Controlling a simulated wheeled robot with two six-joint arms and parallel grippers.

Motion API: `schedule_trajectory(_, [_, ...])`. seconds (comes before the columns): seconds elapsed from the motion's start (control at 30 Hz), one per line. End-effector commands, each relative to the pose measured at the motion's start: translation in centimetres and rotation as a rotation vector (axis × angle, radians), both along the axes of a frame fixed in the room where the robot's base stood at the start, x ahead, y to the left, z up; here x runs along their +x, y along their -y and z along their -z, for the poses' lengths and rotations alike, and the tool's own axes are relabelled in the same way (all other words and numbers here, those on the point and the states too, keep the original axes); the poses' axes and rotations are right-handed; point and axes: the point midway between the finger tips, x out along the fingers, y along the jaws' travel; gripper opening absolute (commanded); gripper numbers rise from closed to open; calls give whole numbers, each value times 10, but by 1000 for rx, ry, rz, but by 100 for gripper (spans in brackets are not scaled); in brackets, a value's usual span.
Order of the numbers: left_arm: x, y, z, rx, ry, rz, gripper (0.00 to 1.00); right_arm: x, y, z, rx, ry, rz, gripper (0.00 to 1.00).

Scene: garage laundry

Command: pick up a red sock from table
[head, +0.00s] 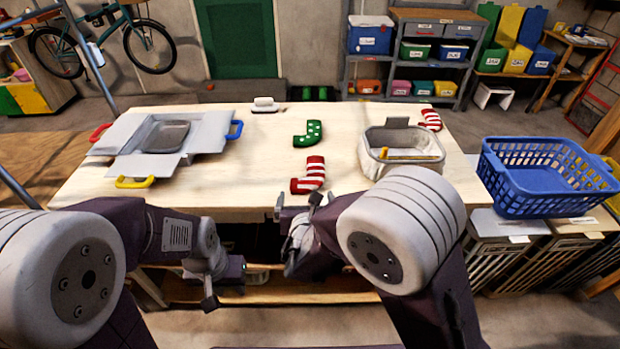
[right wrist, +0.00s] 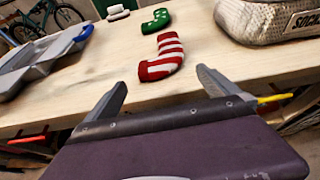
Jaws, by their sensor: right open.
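A red sock with white stripes (head: 309,175) lies on the wooden table (head: 240,185) near its front edge. It also shows in the right wrist view (right wrist: 162,60), just beyond my right gripper. A second red and white striped sock (head: 431,119) lies at the table's right back, beside the sock basket. A green sock with white dots (head: 308,134) lies behind the nearer red sock. My right gripper (right wrist: 160,90) is open and empty at the table's front edge, with the nearer red sock ahead of its fingers. My left gripper (head: 209,290) is below the table's front edge, away from the socks.
A lined basket (head: 422,172) stands at the table's right. A grey open box (head: 120,138) with coloured handles is at the left. A white brush-like object (head: 265,105) lies at the back. A blue laundry basket (head: 545,195) stands right of the table. The table's middle is mostly clear.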

Motion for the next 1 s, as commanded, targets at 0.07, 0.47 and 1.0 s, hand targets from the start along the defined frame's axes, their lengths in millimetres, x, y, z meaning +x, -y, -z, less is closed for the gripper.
schedule_trajectory(0.07, [0,0,1,0,0,0,36,11,1,5,-1,-1,4,100])
schedule_trajectory(0.47, [0,0,0,0,0,0,36,53,1,20,1,-1,6,100])
schedule_trajectory(1.0, [0,0,0,0,0,0,36,67,0,26,1,-1,3,47])
